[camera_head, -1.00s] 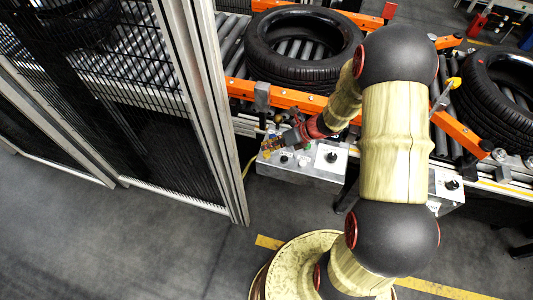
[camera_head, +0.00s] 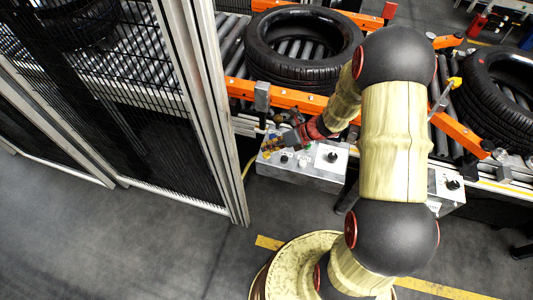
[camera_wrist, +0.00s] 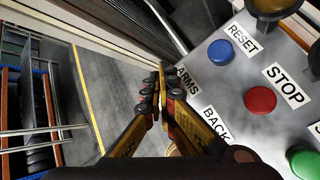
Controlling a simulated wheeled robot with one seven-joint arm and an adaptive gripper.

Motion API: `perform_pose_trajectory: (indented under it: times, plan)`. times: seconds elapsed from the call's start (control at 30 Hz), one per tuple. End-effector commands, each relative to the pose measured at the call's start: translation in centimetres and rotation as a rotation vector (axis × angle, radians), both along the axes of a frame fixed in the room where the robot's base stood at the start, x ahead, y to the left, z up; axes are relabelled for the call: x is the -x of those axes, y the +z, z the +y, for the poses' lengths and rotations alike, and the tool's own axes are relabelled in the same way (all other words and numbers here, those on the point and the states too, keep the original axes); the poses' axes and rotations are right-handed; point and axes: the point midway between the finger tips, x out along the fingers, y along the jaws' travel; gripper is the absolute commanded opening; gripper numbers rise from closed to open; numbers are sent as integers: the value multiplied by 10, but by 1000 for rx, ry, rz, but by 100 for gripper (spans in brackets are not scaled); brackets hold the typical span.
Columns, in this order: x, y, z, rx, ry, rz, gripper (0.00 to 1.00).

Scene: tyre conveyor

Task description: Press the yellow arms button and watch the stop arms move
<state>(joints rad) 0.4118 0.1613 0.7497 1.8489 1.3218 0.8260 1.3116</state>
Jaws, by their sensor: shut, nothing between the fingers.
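My gripper (camera_head: 272,147) is over the left end of the grey control box (camera_head: 325,180) in the head view. In the wrist view my gripper's fingertips (camera_wrist: 162,70) are closed together beside the ARMS label (camera_wrist: 187,80), with nothing between them. I cannot clearly see the yellow arms button; the fingers cover the area by that label. I cannot tell whether the fingertips touch the panel. I cannot pick out the stop arms for certain in the head view.
The panel has a blue RESET button (camera_wrist: 221,52), a red STOP button (camera_wrist: 259,100) and a green button (camera_wrist: 304,162). A tyre (camera_head: 303,45) lies on the roller conveyor behind an orange rail (camera_head: 300,101). A mesh fence (camera_head: 150,110) stands at left.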

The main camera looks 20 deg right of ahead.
Motion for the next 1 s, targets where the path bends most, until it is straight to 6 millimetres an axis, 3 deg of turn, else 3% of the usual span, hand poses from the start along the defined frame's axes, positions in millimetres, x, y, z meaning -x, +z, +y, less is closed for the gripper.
perform_pose_trajectory:
  times: [0.37,0.73,1.0]
  plan:
    - [1,-1,0,0,0,1,0]
    - [1,17,0,0,0,1,0]
    - [0,17,0,0,0,1,0]
